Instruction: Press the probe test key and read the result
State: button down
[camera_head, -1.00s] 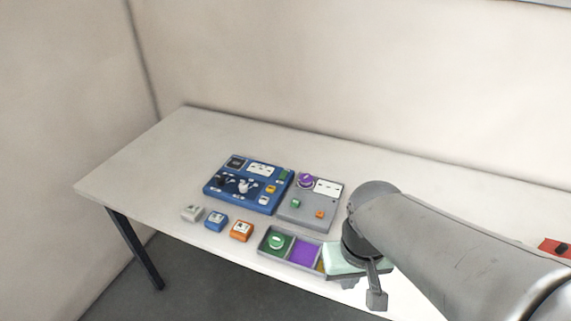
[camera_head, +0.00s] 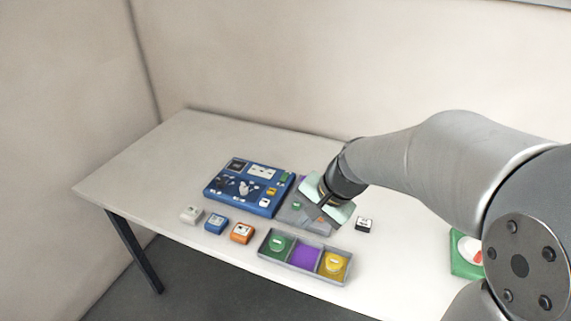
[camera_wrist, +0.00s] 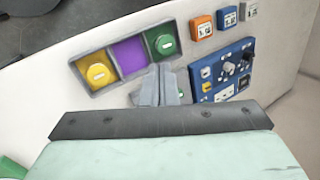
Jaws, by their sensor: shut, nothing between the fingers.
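A blue panel (camera_head: 236,188) with knobs, a small screen and labelled keys sits on the table; it also shows at the right of the wrist view (camera_wrist: 228,70). A grey panel (camera_head: 290,214) stands beside it, largely hidden by my gripper, with a small green key (camera_head: 297,205) visible. Which key is the probe test key, I cannot tell. My gripper (camera_head: 318,222) is over the grey panel, its fingers (camera_wrist: 158,85) shut and empty in the wrist view. Whether the fingertips touch the panel is not clear. I cannot read any result on the screen.
A tray (camera_head: 262,250) with green, purple and yellow compartments lies in front of the panels. A dark block (camera_head: 364,224) and a green item (camera_head: 462,258) lie to the right.

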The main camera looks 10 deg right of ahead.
jog(key=w+f+m+t+y, duration=0.25)
jog(key=w+m, duration=0.35)
jog(key=w, duration=0.7)
jog(key=m+t+b, duration=0.1)
jog(key=m+t, duration=0.1)
jog(key=m, duration=0.3)
send_over(300, 206)
notch_tip(300, 206, down, 2)
jog(key=shift+h, duration=0.25)
jog(key=shift+f, duration=0.2)
jog(key=shift+g, duration=0.25)
notch_tip(300, 206, down, 9)
jog(key=b, duration=0.7)
jog(key=shift+r+b, duration=0.2)
jog(key=shift+b, duration=0.15)
jog(key=shift+f+b, duration=0.4)
jog(key=shift+b, duration=0.15)
